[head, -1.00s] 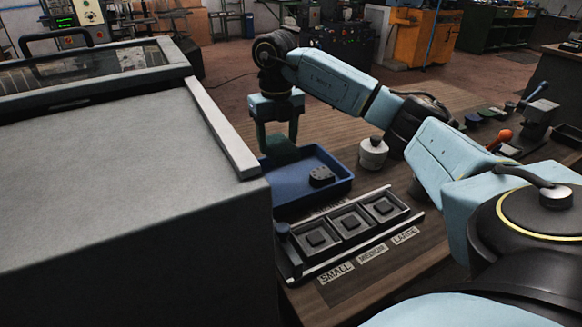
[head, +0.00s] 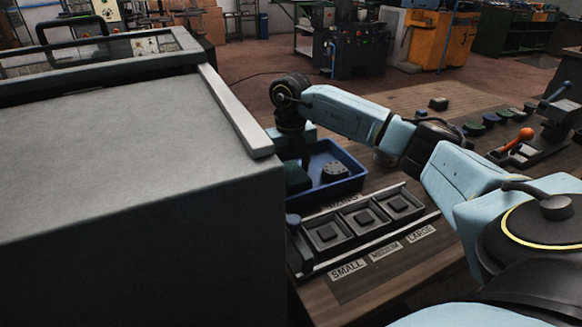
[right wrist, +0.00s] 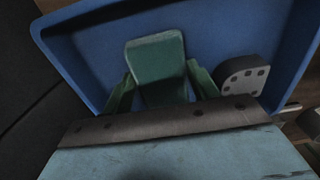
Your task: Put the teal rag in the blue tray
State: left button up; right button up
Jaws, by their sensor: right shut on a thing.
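The teal rag (right wrist: 157,68) shows in the right wrist view as a folded green pad between the two green fingers of my right gripper (right wrist: 160,88). The gripper is shut on it. In the head view the rag (head: 297,178) is a dark green patch at the left end of the blue tray (head: 352,186), below my right gripper (head: 293,158). The arm and the big grey housing partly hide it. The tray's blue floor (right wrist: 212,38) lies behind the rag in the wrist view. I cannot tell whether the rag touches it. My left gripper is not in view.
A dark plate with holes (head: 335,172) lies in the tray, right of the rag. A big grey housing (head: 140,170) stands close on the left. A sizing rack (head: 362,222) sits in front of the tray. An orange-knobbed lever (head: 522,137) stands at the right.

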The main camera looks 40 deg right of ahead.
aim_at(291, 170)
jog(key=o, duration=0.5)
jog(key=shift+f, duration=0.1)
jog(key=o, duration=0.5)
jog(key=shift+c, duration=0.2)
jog(key=shift+r, duration=0.6)
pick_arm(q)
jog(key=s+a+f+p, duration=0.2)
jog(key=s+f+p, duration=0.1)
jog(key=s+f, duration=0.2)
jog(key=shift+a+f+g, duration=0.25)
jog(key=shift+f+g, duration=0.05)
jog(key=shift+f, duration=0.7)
pick_arm(e)
notch_tip(291, 170, up, 11)
